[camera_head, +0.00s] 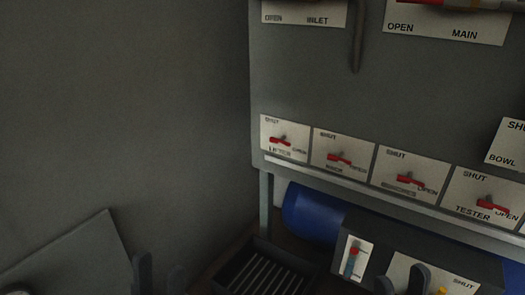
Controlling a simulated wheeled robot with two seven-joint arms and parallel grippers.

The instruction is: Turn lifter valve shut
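The lifter valve (280,141) has a small red handle on a white plate, the leftmost in a row on the grey panel. The plate reads SHUT at upper left and OPEN at lower right; the blurred name below looks like LIFTER. The handle lies nearly level, its right part towards OPEN. My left gripper (159,276) is at the bottom edge, below and left of the valve, its two dark fingers apart with nothing seen between them. My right gripper (402,282) is at the bottom edge, below and right of the valve, fingers apart. Neither touches the valve.
Similar red handles (340,159) sit close by to the right, including the tester valve (491,206). A blue cylinder (312,212), a slatted black tray (268,275) and a lower valve box (345,262) are under the panel. Left of the panel is open space before a plain wall.

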